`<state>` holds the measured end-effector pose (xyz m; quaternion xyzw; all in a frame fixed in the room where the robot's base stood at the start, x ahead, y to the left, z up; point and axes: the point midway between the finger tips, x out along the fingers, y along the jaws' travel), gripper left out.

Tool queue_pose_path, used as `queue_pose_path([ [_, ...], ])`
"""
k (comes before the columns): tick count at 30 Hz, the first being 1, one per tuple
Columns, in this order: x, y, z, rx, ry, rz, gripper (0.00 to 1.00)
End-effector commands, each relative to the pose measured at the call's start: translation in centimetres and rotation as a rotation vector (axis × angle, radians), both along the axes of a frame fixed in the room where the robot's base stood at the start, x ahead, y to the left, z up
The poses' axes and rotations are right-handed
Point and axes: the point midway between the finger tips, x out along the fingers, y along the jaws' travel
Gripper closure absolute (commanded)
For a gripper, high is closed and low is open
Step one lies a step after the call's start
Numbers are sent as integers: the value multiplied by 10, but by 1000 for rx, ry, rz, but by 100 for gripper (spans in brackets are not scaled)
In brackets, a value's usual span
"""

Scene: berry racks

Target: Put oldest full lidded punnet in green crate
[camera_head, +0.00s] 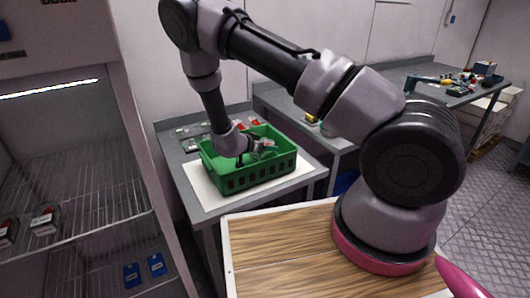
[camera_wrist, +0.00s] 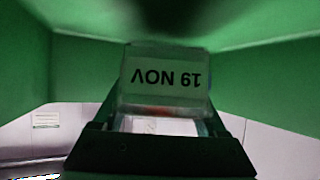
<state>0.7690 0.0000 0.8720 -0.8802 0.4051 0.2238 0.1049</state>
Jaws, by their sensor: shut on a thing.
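The green crate (camera_head: 262,178) stands on a white mat on the grey table in the head view. Its green walls (camera_wrist: 265,75) fill the upper part of the wrist view. My gripper (camera_head: 262,150) is over the crate, reaching in at about rim height. In the wrist view my gripper (camera_wrist: 160,140) is shut on a clear punnet (camera_wrist: 165,82). Its label reads "19 NOV", upside down in the picture. A little red shows below the label. The crate floor and the punnet's underside are hidden, so I cannot tell whether it touches the crate.
Several punnets, some with red contents (camera_head: 240,126), lie on the table behind the crate. A cluttered bench (camera_head: 440,80) stands at the back right.

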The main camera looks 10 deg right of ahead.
Motion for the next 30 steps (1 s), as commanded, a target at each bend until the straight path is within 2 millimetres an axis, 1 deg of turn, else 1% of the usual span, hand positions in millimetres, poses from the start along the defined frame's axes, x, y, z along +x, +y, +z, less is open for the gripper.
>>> queue_pose_path([
  [1,-1,-1,-10,-3,3,0,97],
  [3,-1,0,-20,-3,3,1,97],
  [5,0,0,-25,-1,1,1,97],
  [16,0,0,-30,-1,1,1,97],
  [17,0,0,-30,-1,1,0,18],
  [18,0,0,-29,-1,1,0,3],
  [19,0,0,-29,-1,1,0,0],
  [25,0,0,-29,-1,1,0,0],
  [27,0,0,-26,0,0,0,0],
  [30,-5,8,-21,0,0,3,0],
])
